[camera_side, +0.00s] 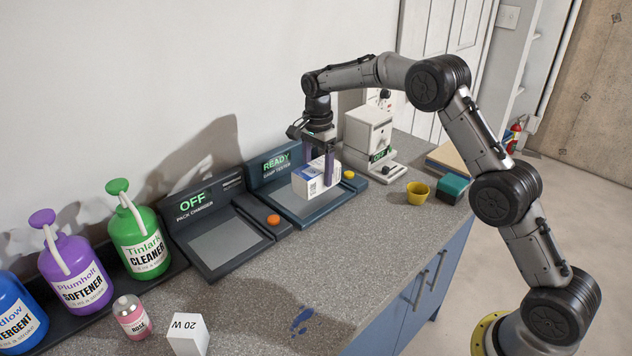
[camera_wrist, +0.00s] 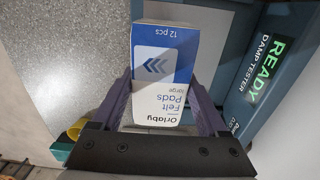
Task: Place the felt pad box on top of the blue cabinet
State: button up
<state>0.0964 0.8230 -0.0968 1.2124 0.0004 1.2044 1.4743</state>
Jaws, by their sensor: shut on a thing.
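The felt pad box (camera_side: 312,180) is a white and blue carton, held over the pad of the damp tester. In the wrist view the box (camera_wrist: 165,62) shows "Felt Pads" and "12 pcs". My gripper (camera_side: 331,172) is shut on it, with a purple finger on each side; the fingers also show in the wrist view (camera_wrist: 161,104). I cannot tell whether the box touches the tester pad. The blue cabinet (camera_side: 408,310) is under the grey speckled countertop (camera_side: 290,275), which forms its top.
The damp tester (camera_side: 300,213) reads READY. The pack charger (camera_side: 222,240) reads OFF. A yellow cup (camera_side: 418,194), a teal block (camera_side: 451,188) and a white machine (camera_side: 368,135) stand to the right. A white box (camera_side: 187,335), a pink bottle (camera_side: 131,317) and pump bottles stand left. The front middle countertop is mostly clear, with a blue stain.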

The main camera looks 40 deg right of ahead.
jog(key=shift+w+f, duration=0.35)
jog(key=shift+f, duration=1.55)
jog(key=shift+f, duration=0.15)
jog(key=o, duration=1.2)
jog(key=shift+o, duration=0.2)
